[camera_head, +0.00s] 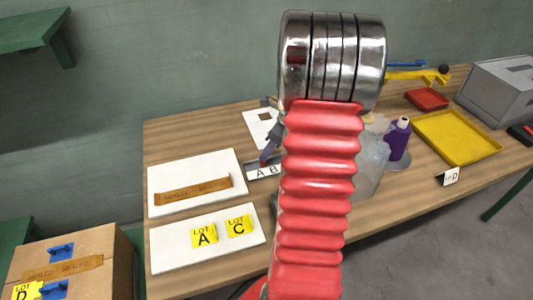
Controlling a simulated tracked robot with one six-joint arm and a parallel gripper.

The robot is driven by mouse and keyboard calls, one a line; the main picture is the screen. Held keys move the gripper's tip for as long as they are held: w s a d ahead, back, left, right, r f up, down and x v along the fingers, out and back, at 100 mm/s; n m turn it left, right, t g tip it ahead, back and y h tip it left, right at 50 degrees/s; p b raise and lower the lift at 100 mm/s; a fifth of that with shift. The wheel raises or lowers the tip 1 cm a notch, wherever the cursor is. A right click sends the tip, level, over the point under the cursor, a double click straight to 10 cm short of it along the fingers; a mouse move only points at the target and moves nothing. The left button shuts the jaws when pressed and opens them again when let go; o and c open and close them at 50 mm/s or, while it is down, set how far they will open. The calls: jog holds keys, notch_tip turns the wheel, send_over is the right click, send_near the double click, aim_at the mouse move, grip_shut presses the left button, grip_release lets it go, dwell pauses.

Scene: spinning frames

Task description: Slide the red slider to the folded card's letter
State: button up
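The folded card (451,176) stands at the table's front right edge and shows a D. A pale strip (262,171) lettered A and B lies mid-table; its right part is hidden behind my red ribbed arm. A small dark red bit just above the A may be the slider, but it is too small to tell. My gripper (269,152) seems to be the dark grey and purple part at the strip's back edge, partly hidden by my arm. I cannot tell whether its fingers are open or whether they touch anything.
Left are two white boards, one with brown tape (194,190), one with yellow A and C labels (222,233). A cardboard box (105,262) stands lower left. Right are a purple bottle (398,139), a yellow tray (457,137), a red tray (427,98) and a grey box (499,92).

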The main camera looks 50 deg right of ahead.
jog(key=shift+x, duration=1.55)
jog(key=shift+c, duration=0.7)
grip_shut()
